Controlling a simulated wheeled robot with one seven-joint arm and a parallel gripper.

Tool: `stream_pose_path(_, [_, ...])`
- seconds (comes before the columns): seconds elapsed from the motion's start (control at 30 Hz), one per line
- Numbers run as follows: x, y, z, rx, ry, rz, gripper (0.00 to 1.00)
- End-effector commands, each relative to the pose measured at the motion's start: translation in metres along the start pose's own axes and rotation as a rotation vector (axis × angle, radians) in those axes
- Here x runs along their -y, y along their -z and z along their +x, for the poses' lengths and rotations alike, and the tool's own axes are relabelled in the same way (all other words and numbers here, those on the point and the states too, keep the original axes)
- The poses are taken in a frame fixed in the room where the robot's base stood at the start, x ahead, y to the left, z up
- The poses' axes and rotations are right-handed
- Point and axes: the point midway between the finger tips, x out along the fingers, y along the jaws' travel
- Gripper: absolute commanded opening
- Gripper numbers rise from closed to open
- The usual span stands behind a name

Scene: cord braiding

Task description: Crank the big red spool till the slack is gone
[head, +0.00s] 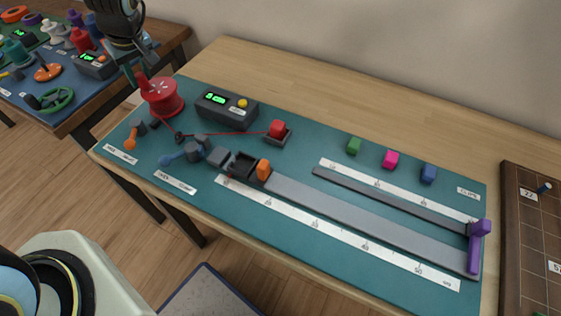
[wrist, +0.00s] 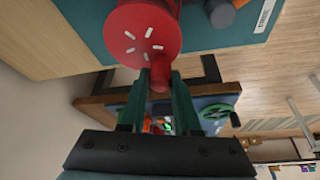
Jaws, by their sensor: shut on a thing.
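The big red spool (head: 162,100) stands at the back left of the teal mat; its top with pale slots fills the top of the wrist view (wrist: 135,32). My gripper (head: 138,78) is at the spool's left rim. In the wrist view my gripper's (wrist: 160,78) two green fingers are shut on the red crank handle (wrist: 160,68). A thin red cord (head: 225,134) runs from the spool past a small dark guide (head: 178,136) to a red block (head: 277,129) in a dark holder. Its stretch from guide to block looks straight.
A dark meter box (head: 227,110) with a lit green display and yellow button stands right of the spool. Orange (head: 131,140) and blue (head: 173,160) levers sit in front. Several colored clips lie back right. Another bench with spools is at the left.

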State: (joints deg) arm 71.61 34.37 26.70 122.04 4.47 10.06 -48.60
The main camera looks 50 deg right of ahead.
Motion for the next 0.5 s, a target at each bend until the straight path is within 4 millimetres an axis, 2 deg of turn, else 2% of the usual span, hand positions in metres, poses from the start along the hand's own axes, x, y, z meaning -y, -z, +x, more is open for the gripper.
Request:
stream_pose_path(0.3, [0.0006, -0.0008, 0.0004, 0.002, 0.002, 0.001, 0.00])
stream_pose_path(0.33, [0.0007, -0.0009, 0.0004, 0.002, 0.002, 0.001, 0.32])
stream_pose_path(0.5, [0.0004, -0.0006, 0.0002, 0.001, 0.001, 0.001, 0.51])
